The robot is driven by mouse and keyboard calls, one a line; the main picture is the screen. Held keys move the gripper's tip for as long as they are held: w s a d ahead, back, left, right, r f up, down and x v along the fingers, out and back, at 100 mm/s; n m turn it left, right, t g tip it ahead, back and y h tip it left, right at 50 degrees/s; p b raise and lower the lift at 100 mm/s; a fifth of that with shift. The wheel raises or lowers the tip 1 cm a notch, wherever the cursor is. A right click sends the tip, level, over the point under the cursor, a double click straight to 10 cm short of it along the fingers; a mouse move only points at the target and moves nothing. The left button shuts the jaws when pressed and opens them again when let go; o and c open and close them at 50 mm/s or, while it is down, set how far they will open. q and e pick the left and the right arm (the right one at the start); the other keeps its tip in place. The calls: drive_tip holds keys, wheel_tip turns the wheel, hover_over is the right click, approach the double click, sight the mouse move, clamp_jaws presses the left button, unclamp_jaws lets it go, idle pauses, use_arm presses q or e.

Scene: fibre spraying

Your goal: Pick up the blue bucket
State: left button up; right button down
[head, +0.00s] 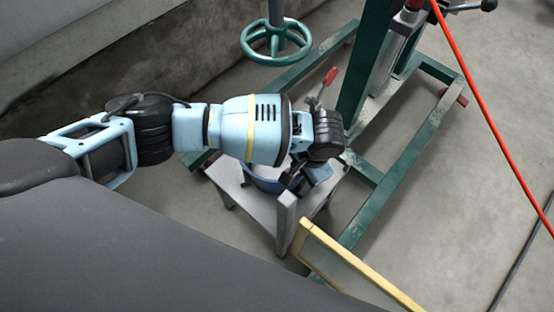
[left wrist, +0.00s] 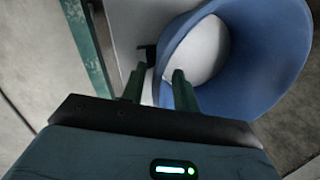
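The blue bucket (left wrist: 262,60) fills the upper right of the left wrist view, its round opening and pale inside facing the camera. In the head view the bucket (head: 262,181) sits on a small grey stool (head: 230,178), mostly hidden under my left arm. My left gripper (left wrist: 157,82) is at the bucket's near rim. Its two green fingers are apart, with a strip of blue wall showing between them; contact cannot be told. In the head view the left gripper (head: 302,180) is over the bucket's right side. My right gripper is not in view.
A green metal frame (head: 405,180) stands behind and right of the stool. A green handwheel (head: 276,42) is above it. A yellow-edged panel (head: 350,272) stands close in front. A red hose (head: 490,110) crosses at right.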

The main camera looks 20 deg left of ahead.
sight(294, 182)
use_arm(q)
drive_tip(key=f+b, duration=0.1)
drive_tip(key=f, duration=0.1)
drive_tip(key=a+f+b, duration=0.1)
drive_tip(key=f, duration=0.1)
drive_tip(key=shift+s+a+f, duration=0.1)
drive_tip(key=shift+s+f, duration=0.05)
drive_tip(key=shift+f, duration=0.1)
clamp_jaws()
drive_tip(key=shift+r, duration=0.1)
idle(1.1)
